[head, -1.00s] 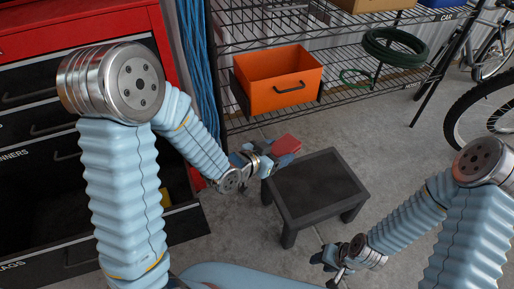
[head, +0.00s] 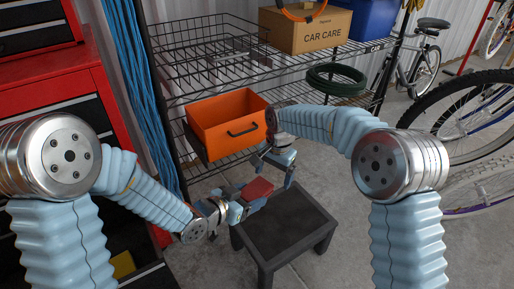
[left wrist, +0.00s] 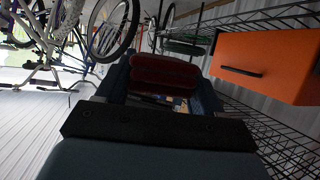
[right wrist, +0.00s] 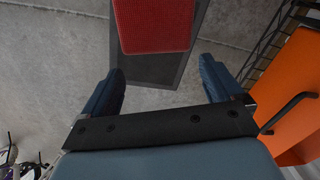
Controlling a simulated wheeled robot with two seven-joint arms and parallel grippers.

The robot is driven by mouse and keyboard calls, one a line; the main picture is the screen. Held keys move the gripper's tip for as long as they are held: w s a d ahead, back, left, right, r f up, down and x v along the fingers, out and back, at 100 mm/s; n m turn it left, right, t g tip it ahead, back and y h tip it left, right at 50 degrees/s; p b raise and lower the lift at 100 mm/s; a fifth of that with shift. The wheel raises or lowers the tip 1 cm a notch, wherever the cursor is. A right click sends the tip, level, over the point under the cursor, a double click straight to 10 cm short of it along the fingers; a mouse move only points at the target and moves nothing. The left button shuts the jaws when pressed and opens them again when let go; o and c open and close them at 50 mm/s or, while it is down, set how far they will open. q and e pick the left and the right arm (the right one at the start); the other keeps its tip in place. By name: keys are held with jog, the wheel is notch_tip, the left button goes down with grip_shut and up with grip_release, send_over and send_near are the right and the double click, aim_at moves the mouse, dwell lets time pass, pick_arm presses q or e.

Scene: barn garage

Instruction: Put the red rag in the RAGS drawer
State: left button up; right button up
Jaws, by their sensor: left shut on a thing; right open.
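The red rag (head: 257,188) is a folded textured block held over the dark stool. It also shows between the fingers in the left wrist view (left wrist: 162,75) and beyond the fingertips in the right wrist view (right wrist: 153,25). My left gripper (head: 248,198) is shut on the rag. My right gripper (head: 277,166) is open and empty, close to the rag on its far side and not touching it. An open drawer with a yellow item (head: 122,264) in it shows low at the left, partly hidden by my left arm; no RAGS label is readable now.
The dark stool (head: 284,229) stands under the rag. An orange bin (head: 225,125) is on the wire shelf behind my right gripper. A red tool cabinet (head: 45,88) is at left, with blue cords beside it. Bicycles stand at right; floor right of the stool is clear.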

aim_at(256, 183)
jog(key=s+a+r+m, duration=0.1)
jog(key=s+a+r, duration=0.1)
jog(key=r, duration=0.4)
jog(key=s+a+r, duration=0.2)
jog(key=a+r, duration=0.1)
jog(key=r, duration=0.4)
jog(key=shift+h, duration=0.4)
jog(key=f, duration=1.2)
jog(key=shift+d+f, duration=0.1)
jog(key=shift+d, duration=0.15)
jog(key=shift+c, duration=0.2)
pick_arm(q)
jog(key=shift+d, duration=0.15)
pick_arm(e)
jog(key=shift+a, duration=0.1)
jog(key=c, duration=1.1)
pick_arm(q)
jog(key=o, duration=1)
jog(key=shift+s, duration=0.1)
jog(key=shift+c, duration=0.2)
pick_arm(e)
jog(key=shift+a, duration=0.1)
pick_arm(q)
jog(key=shift+o, duration=0.8)
pick_arm(e)
jog(key=shift+s, duration=0.1)
